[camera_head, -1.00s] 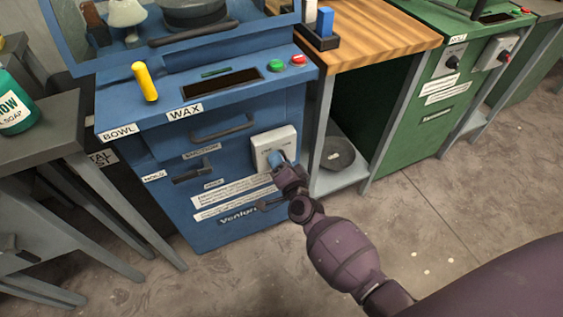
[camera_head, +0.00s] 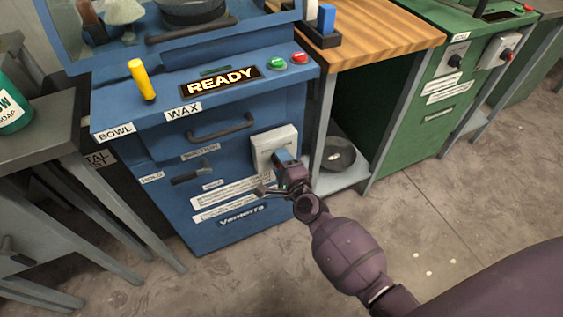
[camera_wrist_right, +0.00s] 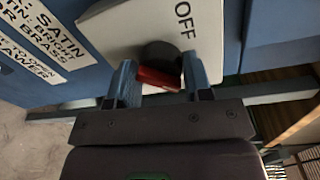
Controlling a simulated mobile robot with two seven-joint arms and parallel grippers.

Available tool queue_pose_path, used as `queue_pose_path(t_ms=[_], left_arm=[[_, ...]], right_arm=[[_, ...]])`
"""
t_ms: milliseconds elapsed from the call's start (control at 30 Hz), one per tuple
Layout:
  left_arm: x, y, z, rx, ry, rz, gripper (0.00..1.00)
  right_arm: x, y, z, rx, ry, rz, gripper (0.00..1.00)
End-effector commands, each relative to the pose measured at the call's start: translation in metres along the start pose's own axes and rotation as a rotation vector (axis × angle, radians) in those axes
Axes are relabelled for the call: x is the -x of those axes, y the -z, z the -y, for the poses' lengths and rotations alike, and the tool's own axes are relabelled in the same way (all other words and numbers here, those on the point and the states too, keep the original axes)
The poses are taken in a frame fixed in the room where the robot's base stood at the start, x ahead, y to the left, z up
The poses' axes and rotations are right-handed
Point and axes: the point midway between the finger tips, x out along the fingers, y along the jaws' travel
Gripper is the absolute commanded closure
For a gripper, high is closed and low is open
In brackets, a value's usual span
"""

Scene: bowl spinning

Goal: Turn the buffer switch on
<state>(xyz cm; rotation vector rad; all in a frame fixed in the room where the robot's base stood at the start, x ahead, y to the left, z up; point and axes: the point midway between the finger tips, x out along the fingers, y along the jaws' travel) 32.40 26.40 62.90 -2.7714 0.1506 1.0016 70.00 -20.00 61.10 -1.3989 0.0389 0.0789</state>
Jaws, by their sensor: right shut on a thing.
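The blue buffer machine (camera_head: 240,150) stands at the centre left of the head view. Its switch is a pale box (camera_head: 268,140) on the front panel, and its display (camera_head: 221,81) is lit and reads READY. In the right wrist view the switch plate (camera_wrist_right: 125,28) shows the word OFF at its right, and a red knob (camera_wrist_right: 158,78) sits on a dark round base. My right gripper (camera_head: 283,162) is at the switch, with its blue fingers on both sides of the red knob, shut on it. My left gripper is not in view.
A yellow handle (camera_head: 142,79) stands on the blue machine's top. To the right are a wooden-topped bench (camera_head: 370,25) with a dark bowl (camera_head: 339,154) on its shelf and a green machine (camera_head: 435,100). A grey table (camera_head: 40,120) stands at the left.

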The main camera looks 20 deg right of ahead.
Motion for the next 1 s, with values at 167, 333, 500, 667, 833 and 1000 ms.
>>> queue_pose_path(t_ms=[167, 333, 500, 667, 833, 1000], left_arm=[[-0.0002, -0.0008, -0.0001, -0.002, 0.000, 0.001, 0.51], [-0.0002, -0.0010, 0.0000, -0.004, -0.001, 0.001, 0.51], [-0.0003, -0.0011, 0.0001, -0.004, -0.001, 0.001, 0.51], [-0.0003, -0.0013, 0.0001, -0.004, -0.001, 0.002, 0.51], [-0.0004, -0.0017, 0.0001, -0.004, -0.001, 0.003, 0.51], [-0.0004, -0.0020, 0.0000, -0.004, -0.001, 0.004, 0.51]], right_arm=[[-0.0010, -0.0012, 0.0020, -0.034, 0.002, 0.005, 0.77], [-0.0012, -0.0011, 0.0025, -0.043, 0.003, 0.005, 0.77], [-0.0013, -0.0010, 0.0028, -0.043, 0.004, 0.005, 0.77], [-0.0013, -0.0009, 0.0029, -0.043, 0.004, 0.004, 0.46], [-0.0008, -0.0004, 0.0019, -0.041, 0.002, 0.004, 0.30], [-0.0005, -0.0002, 0.0012, -0.040, 0.001, 0.003, 0.30]])
